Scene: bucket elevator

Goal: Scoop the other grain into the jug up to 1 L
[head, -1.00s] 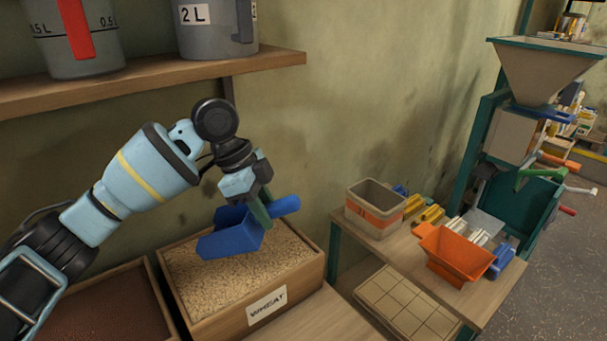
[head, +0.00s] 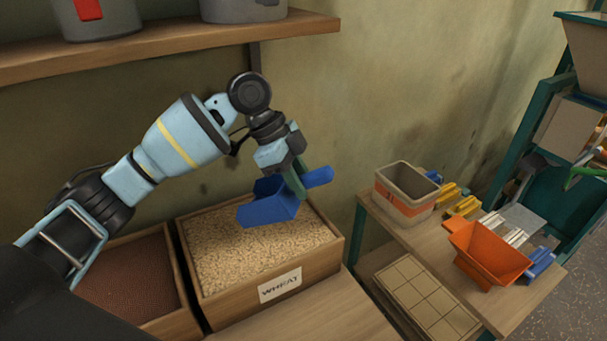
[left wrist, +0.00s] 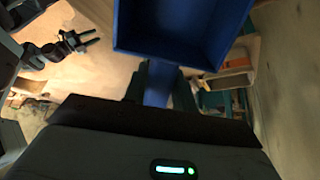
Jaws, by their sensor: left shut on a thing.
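My left gripper (head: 291,178) is shut on the handle of a blue scoop (head: 268,212), held above the wheat bin (head: 262,292). The scoop's inside looks bare blue in the left wrist view (left wrist: 182,28). The bin is wooden, labelled WHEAT, and full of pale grain (head: 225,250). Left of it is a second wooden bin (head: 172,326) of reddish-brown grain (head: 130,275), partly hidden by my arm. Two grey jugs, one with a red strip (head: 112,22) and one to its right (head: 243,10), stand on the shelf, their tops cut off. My right gripper (left wrist: 90,38) shows open and empty in the left wrist view.
The wooden shelf (head: 190,40) runs above the bins. On the right, a side table (head: 425,246) holds a beige box with an orange band (head: 400,205), an orange hopper (head: 490,258) and small coloured parts. A green-framed machine (head: 555,200) stands behind it. Bare bench lies before the wheat bin.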

